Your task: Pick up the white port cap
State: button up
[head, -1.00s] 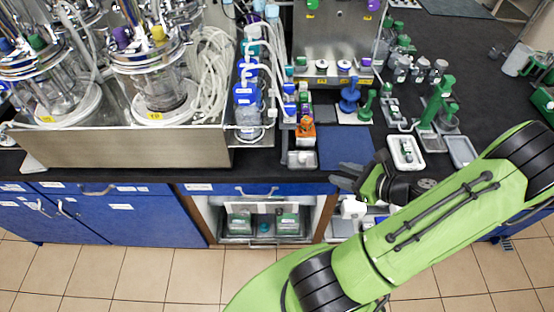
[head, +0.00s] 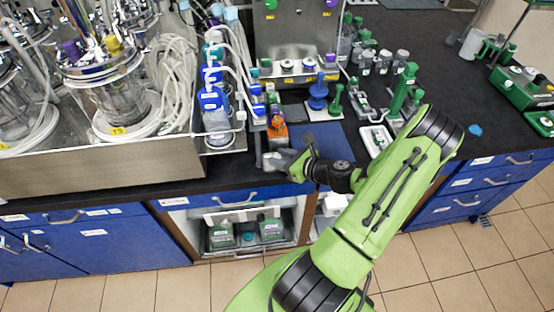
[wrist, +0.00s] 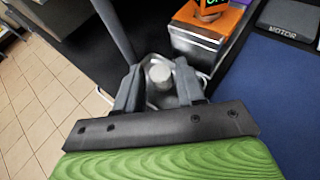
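A pale grey-white round cap (wrist: 159,73), which looks like the white port cap, shows between the finger ends of my gripper (wrist: 158,88) in the wrist view. It appears to sit in a small light-rimmed tray, partly hidden by the fingers. The fingers are apart, one on each side of the cap, and I see gaps beside it. I cannot tell how far above the cap they are. In the head view my gripper (head: 288,163) is at the bench's front edge over the small tray, and hides the cap.
An orange-topped device (head: 277,130) stands just behind my gripper. A blue mat (head: 327,137) lies to the right. The steel bioreactor trough (head: 95,166) is at left, with blue-capped bottles (head: 213,100) beside it. A white tray (head: 376,140) lies farther right.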

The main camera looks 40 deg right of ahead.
grip_shut()
jog(key=shift+r, duration=0.15)
